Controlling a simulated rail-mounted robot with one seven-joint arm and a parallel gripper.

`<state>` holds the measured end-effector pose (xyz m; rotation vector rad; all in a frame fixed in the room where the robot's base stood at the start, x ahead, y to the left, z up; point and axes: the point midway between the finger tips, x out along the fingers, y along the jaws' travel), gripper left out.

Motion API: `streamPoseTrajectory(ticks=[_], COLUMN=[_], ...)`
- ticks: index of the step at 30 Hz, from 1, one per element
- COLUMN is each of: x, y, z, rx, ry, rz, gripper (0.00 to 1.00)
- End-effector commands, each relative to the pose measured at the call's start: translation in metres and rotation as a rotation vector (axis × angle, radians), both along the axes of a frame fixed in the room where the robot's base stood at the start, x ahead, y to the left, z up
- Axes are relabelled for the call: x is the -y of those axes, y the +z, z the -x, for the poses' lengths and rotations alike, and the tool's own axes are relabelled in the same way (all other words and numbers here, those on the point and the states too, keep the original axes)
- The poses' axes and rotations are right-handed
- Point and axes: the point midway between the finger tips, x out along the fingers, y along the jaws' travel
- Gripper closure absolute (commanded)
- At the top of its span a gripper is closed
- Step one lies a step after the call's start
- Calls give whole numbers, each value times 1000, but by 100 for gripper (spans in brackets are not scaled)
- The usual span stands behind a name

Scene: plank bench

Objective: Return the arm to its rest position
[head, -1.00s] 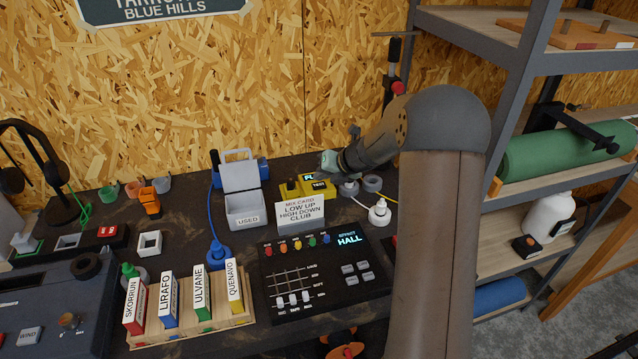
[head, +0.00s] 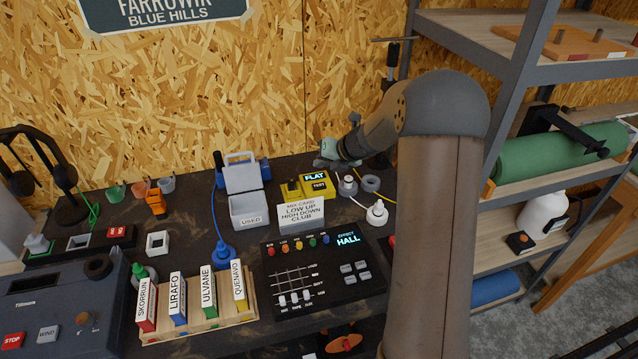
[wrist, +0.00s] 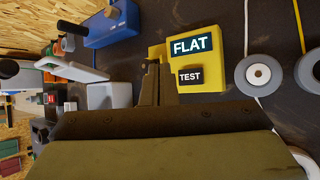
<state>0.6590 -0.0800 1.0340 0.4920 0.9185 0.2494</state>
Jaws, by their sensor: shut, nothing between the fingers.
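My gripper (head: 325,163) is at the far side of the bench, near the yellow box. In the wrist view the fingers (wrist: 152,82) are together and empty, in front of the yellow box's edge. The yellow box (head: 292,190) has a lit screen reading FLAT and a TEST label; it also shows in the wrist view (wrist: 205,76). My arm reaches in from the lower right and hides the bench behind it.
A white bin (head: 249,208) labelled USED, a mix card (head: 301,215) and a black mixer panel (head: 320,274) lie in front. A wooden rack (head: 200,329) holds several labelled cards. A shelf unit (head: 480,40) stands close on the right.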

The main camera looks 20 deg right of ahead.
Motion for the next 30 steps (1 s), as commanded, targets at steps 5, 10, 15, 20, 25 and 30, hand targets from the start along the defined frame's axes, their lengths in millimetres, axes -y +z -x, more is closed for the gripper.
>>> streamPoseTrajectory(ticks=[5, 10, 15, 20, 25, 30], x=[0, 0, -1, -25, -77, -104], y=[0, 0, 1, 19, 54, 70], z=[0, 0, 1, 27, 118, 234], rx=[0, 0, 2, 60, 236, 452], ry=[0, 0, 5, 223, 875, 1669], rz=[0, 0, 4, 155, 557, 926], gripper=[100, 100, 100, 100, 100, 100])
